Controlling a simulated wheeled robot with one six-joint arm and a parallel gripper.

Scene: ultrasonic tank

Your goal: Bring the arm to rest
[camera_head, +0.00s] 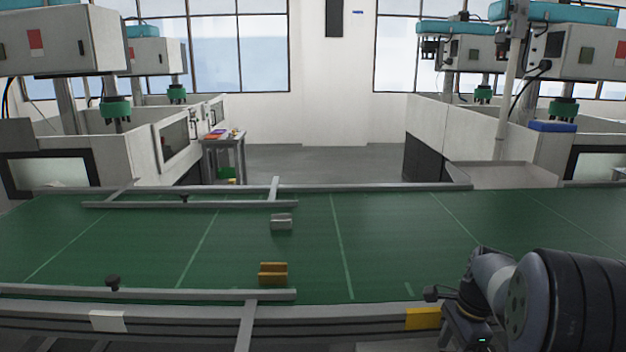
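My arm (545,300) enters at the lower right, with a large dark joint and a lighter link folded in front of the conveyor's near edge. The part at its end that looks like my gripper (466,326) is a dark body with a small green light, low in the picture. Its fingers are not clearly visible, so I cannot see whether they are open or shut, or whether they hold anything.
A green conveyor belt (380,240) crosses the view between grey rails (150,295). A grey metal block (281,222) and an orange-brown block (273,274) sit on it, apart. White machines (470,130) stand behind, with open floor (320,165) between them.

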